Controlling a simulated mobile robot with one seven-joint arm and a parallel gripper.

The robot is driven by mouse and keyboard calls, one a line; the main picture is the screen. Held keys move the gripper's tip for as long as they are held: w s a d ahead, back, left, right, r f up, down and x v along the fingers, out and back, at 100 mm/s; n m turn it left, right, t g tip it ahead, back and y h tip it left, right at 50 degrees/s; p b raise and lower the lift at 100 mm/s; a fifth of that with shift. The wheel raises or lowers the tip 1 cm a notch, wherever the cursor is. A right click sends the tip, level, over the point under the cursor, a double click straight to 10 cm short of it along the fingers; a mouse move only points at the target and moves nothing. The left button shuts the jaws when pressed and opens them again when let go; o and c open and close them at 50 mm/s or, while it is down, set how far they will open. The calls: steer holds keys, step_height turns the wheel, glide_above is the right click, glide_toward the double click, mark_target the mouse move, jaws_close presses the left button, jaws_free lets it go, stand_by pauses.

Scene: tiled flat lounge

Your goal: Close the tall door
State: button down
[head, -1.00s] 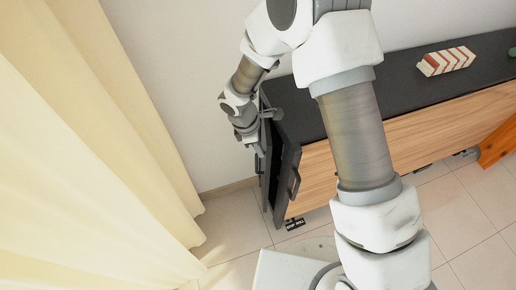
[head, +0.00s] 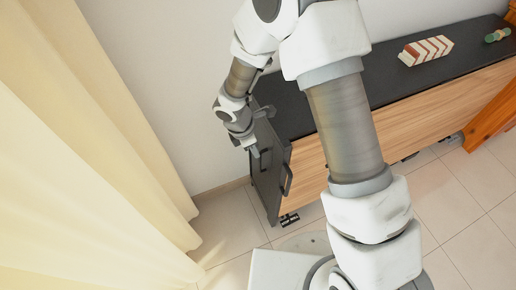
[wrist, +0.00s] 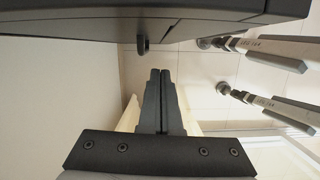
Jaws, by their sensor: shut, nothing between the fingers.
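The tall door is the dark grey panel (head: 266,178) at the left end of a low sideboard. It has a dark handle (head: 287,180) on its wood-front side. Whether it is fully closed cannot be told from here. My gripper (head: 255,153) is at the door's upper left, close to its outer face; contact is unclear. In the wrist view my gripper's fingers (wrist: 160,73) are together and empty. A dark panel (wrist: 120,25) crosses the top of that view, apart from the fingertips in the picture.
The sideboard's black top (head: 400,85) holds a red-and-white striped box (head: 426,50) and a small green item (head: 497,35). A cream curtain (head: 90,150) hangs at left. An orange wooden piece (head: 490,115) stands at right. Tiled floor (head: 230,225) is clear between curtain and door.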

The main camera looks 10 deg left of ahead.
steer(key=a+p+v, duration=0.1)
steer(key=p+v, duration=0.2)
steer(key=v, duration=0.7)
steer(key=shift+s+a, duration=0.25)
steer(key=shift+s, duration=0.2)
